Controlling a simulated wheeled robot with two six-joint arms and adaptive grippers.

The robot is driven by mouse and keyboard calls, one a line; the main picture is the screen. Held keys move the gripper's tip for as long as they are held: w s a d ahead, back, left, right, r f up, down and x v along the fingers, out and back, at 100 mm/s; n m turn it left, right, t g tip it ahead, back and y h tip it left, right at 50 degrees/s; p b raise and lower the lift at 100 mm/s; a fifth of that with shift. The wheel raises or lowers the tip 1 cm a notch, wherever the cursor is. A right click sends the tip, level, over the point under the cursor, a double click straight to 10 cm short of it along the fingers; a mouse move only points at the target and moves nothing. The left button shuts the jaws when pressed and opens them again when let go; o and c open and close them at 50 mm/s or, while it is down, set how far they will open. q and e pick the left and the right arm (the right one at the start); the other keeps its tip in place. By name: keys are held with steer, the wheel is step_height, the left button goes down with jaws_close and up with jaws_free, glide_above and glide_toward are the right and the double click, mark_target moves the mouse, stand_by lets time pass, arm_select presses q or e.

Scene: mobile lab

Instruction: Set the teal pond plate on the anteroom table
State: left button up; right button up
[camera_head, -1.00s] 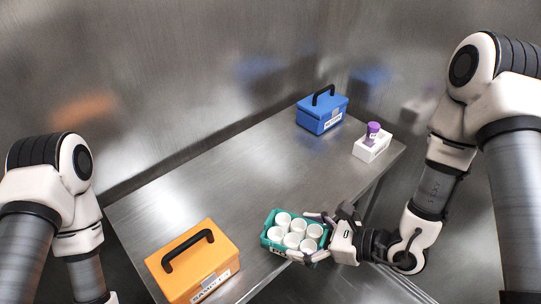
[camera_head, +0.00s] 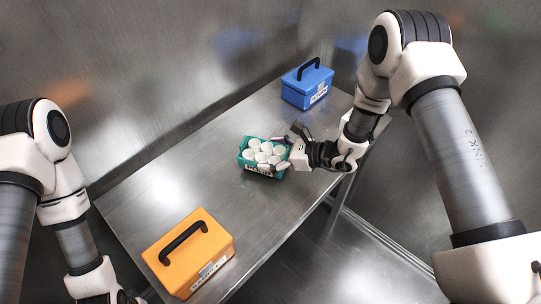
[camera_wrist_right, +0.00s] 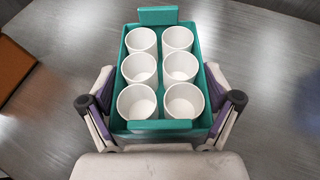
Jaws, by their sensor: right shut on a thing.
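The teal pond plate (camera_head: 246,165) is a small teal tray with several white round wells and a label on its front. It is over the middle of the steel anteroom table (camera_head: 190,178); I cannot tell if it touches the top. My right gripper (camera_head: 281,152) is shut on the plate from its right end. In the right wrist view the plate (camera_wrist_right: 203,65) sits level between the two fingers (camera_wrist_right: 160,108), one on each side. My left gripper is not clearly visible; only the left arm shows at the lower left edge.
An orange toolbox (camera_head: 190,257) with a black handle stands at the table's near left. A blue toolbox (camera_head: 307,86) stands at the far end. My right arm hides part of the far right corner. The tabletop left of the plate is clear.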

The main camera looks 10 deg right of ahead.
step_height(320, 180, down, 2)
steer(key=shift+f, duration=0.15)
steer(key=shift+w+f, duration=0.1)
steer(key=shift+w, duration=0.05)
steer(key=o, duration=0.9)
steer(key=shift+o, duration=0.2)
steer(key=shift+r, duration=0.2)
steer(key=b+v, duration=0.1)
steer(key=v, duration=1.1)
steer(key=shift+f, duration=0.1)
